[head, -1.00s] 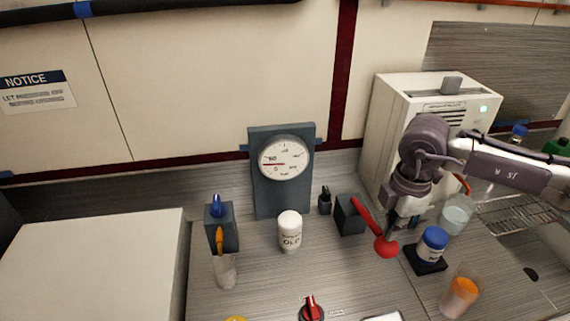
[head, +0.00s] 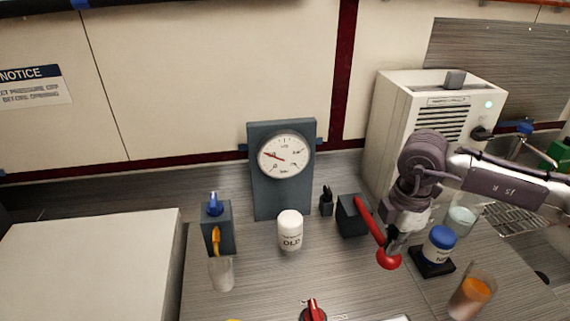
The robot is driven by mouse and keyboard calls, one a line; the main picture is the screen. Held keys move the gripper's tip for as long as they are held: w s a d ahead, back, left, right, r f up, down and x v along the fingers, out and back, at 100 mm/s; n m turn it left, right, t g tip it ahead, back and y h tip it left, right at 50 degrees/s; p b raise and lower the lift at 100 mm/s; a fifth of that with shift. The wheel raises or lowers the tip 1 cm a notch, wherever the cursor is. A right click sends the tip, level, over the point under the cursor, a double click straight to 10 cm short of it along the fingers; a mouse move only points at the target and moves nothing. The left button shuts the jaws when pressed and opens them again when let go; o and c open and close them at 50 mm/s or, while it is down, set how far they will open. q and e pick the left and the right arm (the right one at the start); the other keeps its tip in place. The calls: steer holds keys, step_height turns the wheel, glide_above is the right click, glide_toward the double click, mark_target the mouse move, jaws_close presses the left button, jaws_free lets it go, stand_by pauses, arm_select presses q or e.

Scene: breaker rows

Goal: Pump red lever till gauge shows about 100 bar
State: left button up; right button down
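The red lever (head: 370,222) sticks out from a dark block on the counter and slopes down to a round red knob (head: 388,259). The round white gauge (head: 285,156) stands on a dark grey panel behind it. Its red needle points left and slightly up; the numbers are too small to read surely. My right gripper (head: 394,246) comes in from the right and points down at the knob, close against it or touching. Its fingers are small and partly hidden, so I cannot tell if they are shut. My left gripper is not in view.
A white bottle (head: 290,231) stands left of the lever. A blue-capped jar (head: 439,245) on a black stand and a beaker with orange contents (head: 471,297) are at the right. A red rotary knob (head: 313,310) is at the front. A white machine (head: 420,120) stands behind my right arm.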

steer(key=shift+f+b, duration=1.45)
steer(key=shift+f, duration=0.4)
steer(key=shift+r+p, duration=2.5)
steer(key=shift+r, duration=2.05)
steer(key=shift+f+b, duration=2.65)
steer(key=shift+f, duration=0.35)
steer(key=shift+r, duration=0.1)
